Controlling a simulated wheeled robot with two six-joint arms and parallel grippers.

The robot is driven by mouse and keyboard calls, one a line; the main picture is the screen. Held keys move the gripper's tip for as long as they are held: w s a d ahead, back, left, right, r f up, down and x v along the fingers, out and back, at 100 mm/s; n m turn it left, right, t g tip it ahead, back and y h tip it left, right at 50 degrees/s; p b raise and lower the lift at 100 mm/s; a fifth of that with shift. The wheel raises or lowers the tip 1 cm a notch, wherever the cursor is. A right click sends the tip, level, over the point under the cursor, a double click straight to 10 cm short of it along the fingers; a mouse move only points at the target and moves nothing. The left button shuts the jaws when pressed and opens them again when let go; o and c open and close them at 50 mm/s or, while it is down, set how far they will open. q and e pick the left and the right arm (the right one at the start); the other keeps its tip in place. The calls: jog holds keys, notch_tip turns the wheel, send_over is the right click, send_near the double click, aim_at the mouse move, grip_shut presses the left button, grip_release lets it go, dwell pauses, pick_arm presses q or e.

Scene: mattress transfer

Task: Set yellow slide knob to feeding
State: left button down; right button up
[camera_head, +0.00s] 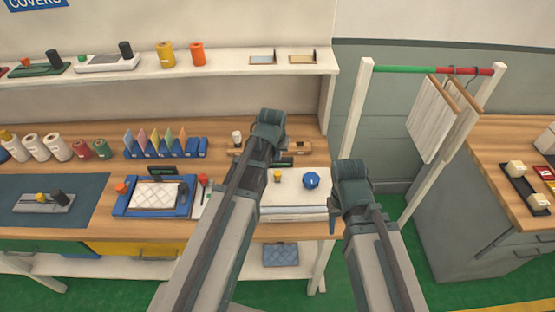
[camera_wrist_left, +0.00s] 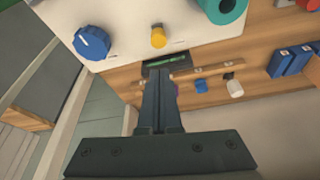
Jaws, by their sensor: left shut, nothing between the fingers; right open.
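The yellow slide knob (camera_wrist_left: 158,37) stands on a white panel (camera_wrist_left: 120,28) in the left wrist view, between a blue dial (camera_wrist_left: 92,43) and a teal spool (camera_wrist_left: 221,8). In the head view the yellow knob (camera_head: 277,175) shows small beside my left arm, on the white unit (camera_head: 293,204) with the blue dial (camera_head: 311,180). My left gripper (camera_head: 268,130) is shut and empty beyond the unit. Its fingers (camera_wrist_left: 160,75) appear just below the yellow knob in the wrist view, with no clear contact. My right gripper (camera_head: 352,180) is open, right of the unit. Setting labels are not readable.
A blue tray (camera_head: 180,208) with a quilted white pad sits left of the unit. Several blue holders (camera_head: 165,154) and spools (camera_head: 58,147) stand behind. A rack post (camera_head: 418,182) and a right-hand counter (camera_head: 512,200) stand to the right.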

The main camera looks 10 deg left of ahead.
pick_arm(q)
jog(key=b, duration=0.8)
send_over(279, 188)
jog(key=w+a, duration=0.2)
jog(key=w, duration=0.3)
jog(key=f, duration=0.9)
jog(key=shift+w+d, duration=0.1)
jog(key=shift+d, duration=0.15)
jog(key=shift+r, duration=0.1)
jog(key=s, duration=0.1)
jog(key=s+d, duration=0.1)
jog(key=s, duration=0.3)
jog(key=shift+s+d, duration=0.1)
jog(key=shift+d, duration=0.15)
jog(key=shift+r+p, duration=0.3)
jog(key=shift+r, duration=0.1)
jog(key=p+v, duration=0.8)
jog(key=v, duration=0.1)
jog(key=shift+p, duration=0.3)
